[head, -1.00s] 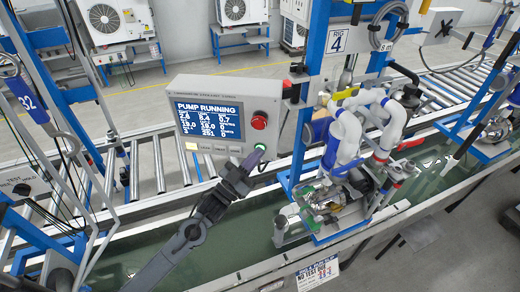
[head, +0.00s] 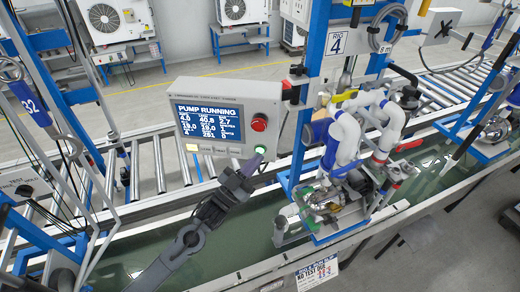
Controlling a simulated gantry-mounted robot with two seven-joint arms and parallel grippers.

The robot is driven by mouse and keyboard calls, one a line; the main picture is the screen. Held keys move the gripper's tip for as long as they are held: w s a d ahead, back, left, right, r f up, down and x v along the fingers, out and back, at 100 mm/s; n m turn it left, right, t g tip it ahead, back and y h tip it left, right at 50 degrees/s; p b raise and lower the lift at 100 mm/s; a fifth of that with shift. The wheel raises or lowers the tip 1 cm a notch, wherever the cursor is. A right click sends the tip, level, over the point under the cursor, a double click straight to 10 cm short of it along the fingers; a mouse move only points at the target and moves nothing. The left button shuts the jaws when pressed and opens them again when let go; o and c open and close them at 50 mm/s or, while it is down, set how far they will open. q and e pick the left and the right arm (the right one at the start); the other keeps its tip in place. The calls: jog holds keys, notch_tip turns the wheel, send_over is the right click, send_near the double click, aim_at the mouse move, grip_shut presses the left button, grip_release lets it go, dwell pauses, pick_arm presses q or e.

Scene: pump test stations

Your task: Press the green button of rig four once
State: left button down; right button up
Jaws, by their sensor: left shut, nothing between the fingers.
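The control box (head: 232,95) of rig four stands left of the rig's blue frame, under the sign "RIG 4" (head: 337,37). Its screen (head: 208,122) reads "PUMP RUNNING" with rows of numbers. The green button (head: 261,150) is at the lower right of its face, below a red button (head: 259,123). My left gripper (head: 254,162) is shut and empty. Its fingertips are just below the green button, close to the box face; I cannot tell whether they touch it. My right gripper is not in view.
A pump with white pipes (head: 347,135) stands in the rig, right of the box. Blue frame posts (head: 308,90) stand close right of the box. Cables hang at the left.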

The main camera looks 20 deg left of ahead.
pick_arm(q)
jog(key=s+p, duration=0.1)
jog(key=s, duration=0.1)
jog(key=s+d+p, duration=0.1)
jog(key=s, duration=0.2)
jog(key=shift+p, duration=0.3)
jog(key=shift+f, duration=0.1)
dwell(0.8)
